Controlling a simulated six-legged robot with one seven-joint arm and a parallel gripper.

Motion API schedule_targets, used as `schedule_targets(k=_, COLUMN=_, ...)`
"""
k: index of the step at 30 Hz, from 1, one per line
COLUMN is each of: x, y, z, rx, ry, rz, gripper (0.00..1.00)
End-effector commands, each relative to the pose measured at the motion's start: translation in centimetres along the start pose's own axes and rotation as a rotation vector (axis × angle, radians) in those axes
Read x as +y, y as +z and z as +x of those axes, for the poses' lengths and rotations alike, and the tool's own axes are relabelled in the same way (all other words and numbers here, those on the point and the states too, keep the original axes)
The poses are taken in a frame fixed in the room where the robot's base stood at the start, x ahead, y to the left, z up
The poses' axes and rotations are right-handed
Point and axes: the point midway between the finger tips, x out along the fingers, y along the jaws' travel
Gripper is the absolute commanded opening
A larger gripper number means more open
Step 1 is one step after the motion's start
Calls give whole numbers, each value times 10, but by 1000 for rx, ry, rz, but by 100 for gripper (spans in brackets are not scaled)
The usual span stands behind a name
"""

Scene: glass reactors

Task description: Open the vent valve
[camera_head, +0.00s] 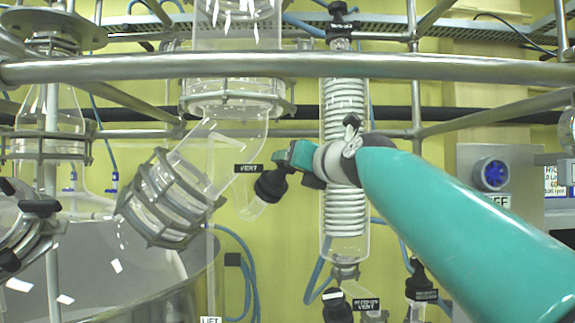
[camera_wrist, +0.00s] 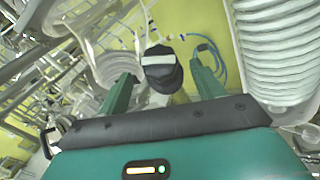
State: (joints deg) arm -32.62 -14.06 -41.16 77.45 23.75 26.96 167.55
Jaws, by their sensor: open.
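The vent valve's black knob (camera_head: 270,186) sits on a short glass branch, just below a black VENT label (camera_head: 248,168) in the head view. In the wrist view the black knob (camera_wrist: 161,72) with a pale stripe lies between the two teal fingers. My gripper (camera_wrist: 163,76) is open, with one finger to each side of the knob and visible gaps. In the head view my gripper (camera_head: 292,156) is at the knob's upper right. I cannot tell whether a finger touches it.
A coiled glass condenser (camera_head: 345,200) stands right behind my gripper; it also fills the wrist view's right side (camera_wrist: 275,50). A clamped glass joint (camera_head: 170,198) is to the left. A steel rail (camera_head: 300,66) crosses above. A lower black valve (camera_head: 336,305) is below.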

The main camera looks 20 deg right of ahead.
Motion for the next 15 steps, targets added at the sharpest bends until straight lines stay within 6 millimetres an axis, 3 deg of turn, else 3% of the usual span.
schedule_targets(k=9, x=-1, y=-1, z=42, rx=3, ry=-1, rz=0, gripper=67)
schedule_targets(k=15, x=-1, y=1, z=50, rx=0, ry=0, rz=-2, gripper=67)
